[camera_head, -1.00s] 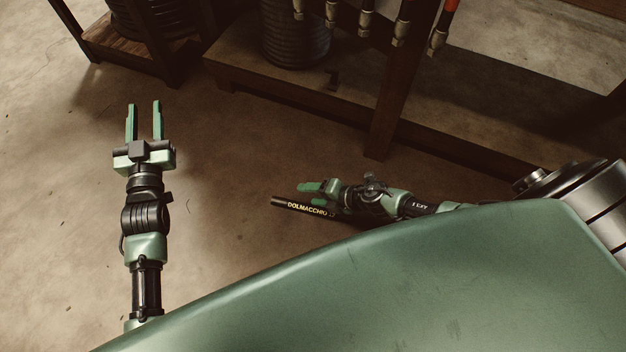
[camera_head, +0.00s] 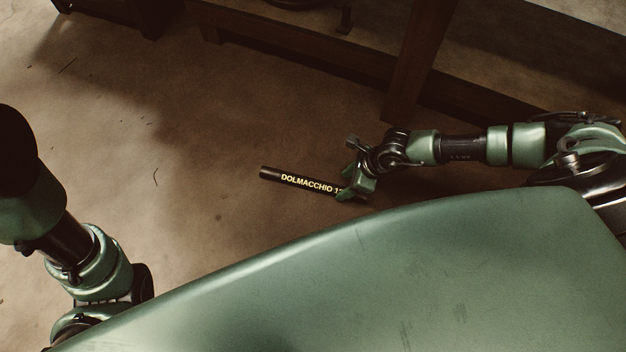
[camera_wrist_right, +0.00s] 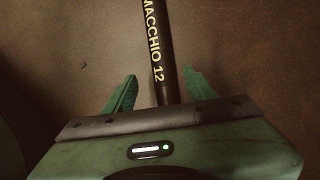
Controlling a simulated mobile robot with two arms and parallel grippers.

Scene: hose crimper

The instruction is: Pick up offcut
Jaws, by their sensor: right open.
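The offcut (camera_head: 300,181) is a short black hose piece with yellow lettering, lying on the floor in the middle of the head view. My right gripper (camera_head: 352,180) is low at the offcut's right end and hides that end. In the right wrist view the offcut (camera_wrist_right: 155,45) runs from the top edge down between the two green fingers of the open right gripper (camera_wrist_right: 160,77). The right finger looks close beside the hose; a wider gap shows at the left finger. I cannot tell whether either finger touches it. My left arm shows at the left, but its gripper is out of view.
A dark wooden rack (camera_head: 408,75) with a post and low shelf stands behind my right arm. Another dark wooden piece (camera_head: 110,12) shows at the top left. The floor (camera_head: 190,120) left of and behind the offcut is clear.

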